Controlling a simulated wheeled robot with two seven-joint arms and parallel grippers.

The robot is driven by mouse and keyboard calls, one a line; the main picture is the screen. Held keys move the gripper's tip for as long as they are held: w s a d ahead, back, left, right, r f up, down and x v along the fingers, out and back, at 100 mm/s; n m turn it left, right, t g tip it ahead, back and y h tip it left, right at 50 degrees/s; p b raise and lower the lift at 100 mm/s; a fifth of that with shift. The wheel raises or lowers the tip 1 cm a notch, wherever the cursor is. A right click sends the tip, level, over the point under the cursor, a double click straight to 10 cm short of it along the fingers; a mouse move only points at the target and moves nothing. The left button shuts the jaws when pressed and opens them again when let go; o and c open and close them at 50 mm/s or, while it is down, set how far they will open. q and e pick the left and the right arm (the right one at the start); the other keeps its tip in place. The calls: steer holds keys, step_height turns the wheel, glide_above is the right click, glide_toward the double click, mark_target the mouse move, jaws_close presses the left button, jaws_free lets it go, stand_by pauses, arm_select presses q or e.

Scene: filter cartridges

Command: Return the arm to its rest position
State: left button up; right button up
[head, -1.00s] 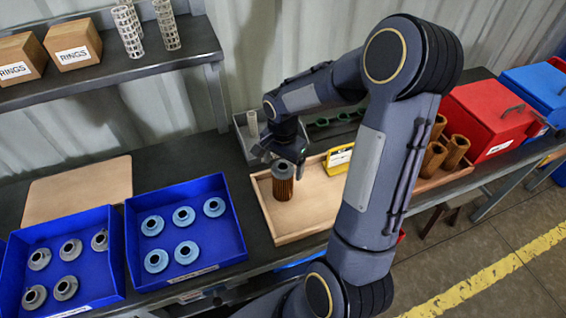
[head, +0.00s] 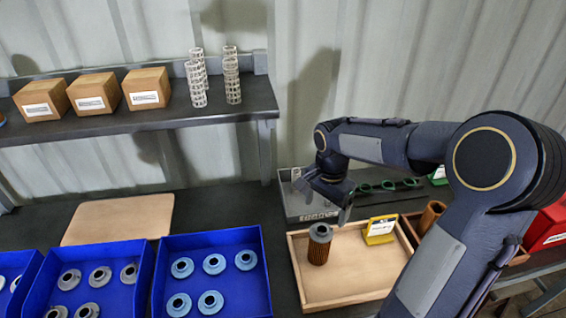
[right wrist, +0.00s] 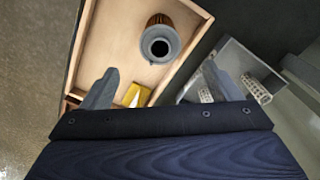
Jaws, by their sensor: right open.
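My right gripper (head: 322,198) is open and empty. In the head view it hangs above the back edge of the wooden tray (head: 341,292), up and behind a filter cartridge (head: 319,246). The cartridge has a brown pleated body and a grey end cap, and it stands upright in the tray, apart from the fingers. In the right wrist view, the two fingers (right wrist: 156,88) are spread wide, and the cartridge (right wrist: 160,46) stands beyond them. My right arm reaches in from the right and covers part of the tray's right side. My left gripper is not in view.
A yellow labelled holder (head: 380,231) stands in the tray. A grey bin (head: 293,206) lies behind it. Blue trays with ring caps (head: 212,262) stand to the left, with a tan board (head: 118,220) behind. A shelf (head: 150,125) holds boxes and white mesh cores. A red box (head: 550,235) is at right.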

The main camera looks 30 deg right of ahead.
steer(key=s+a+r+n+t+y, duration=0.1)
steer(key=s+a+r+n+t, duration=0.1)
steer(key=s+a+n, duration=0.4)
steer(key=s+a+r+n+t+y, duration=0.2)
steer(key=s+a+n, duration=0.4)
steer(key=s, duration=0.3)
steer(key=shift+s+a+r+t+y, duration=0.15)
steer(key=shift+s+r+t+y, duration=0.2)
steer(key=shift+r+t, duration=0.35)
steer(key=shift+s+a+f+n, duration=0.3)
steer(key=shift+s+n, duration=0.05)
steer(key=shift+n, duration=0.15)
steer(key=shift+c, duration=0.3)
